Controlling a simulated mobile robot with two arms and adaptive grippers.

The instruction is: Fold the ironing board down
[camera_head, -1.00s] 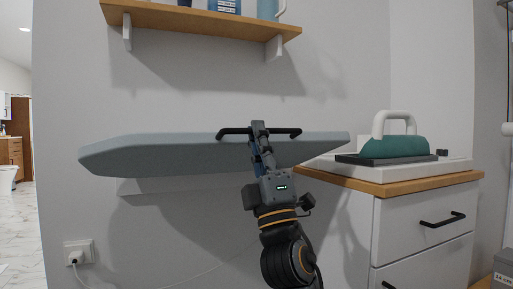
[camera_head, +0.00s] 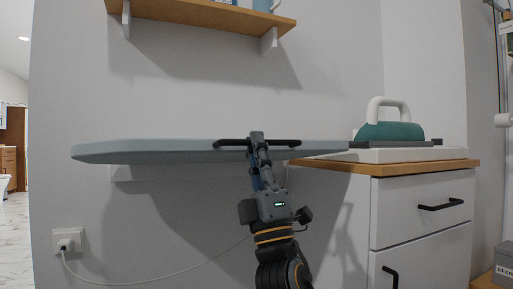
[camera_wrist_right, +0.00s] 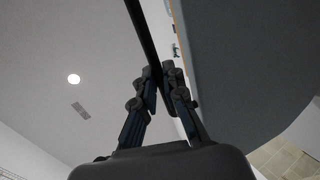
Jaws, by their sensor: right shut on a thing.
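The ironing board (camera_head: 150,152) is a grey-blue padded panel on the wall, seen nearly edge-on in the head view and close to level. A black bar handle (camera_head: 232,143) runs along its front edge. My right gripper (camera_head: 257,140) is shut on this handle near its middle. The right wrist view shows the fingers (camera_wrist_right: 158,82) closed around the dark handle (camera_wrist_right: 140,28), with the board's grey surface (camera_wrist_right: 245,60) beside them. My left gripper is not in view.
A white drawer cabinet (camera_head: 420,225) with a wooden top stands right of the board. A teal iron with a white handle (camera_head: 390,130) rests on it. A wooden shelf (camera_head: 205,15) is on the wall above. A plugged socket (camera_head: 69,241) is at lower left, its cable trailing right.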

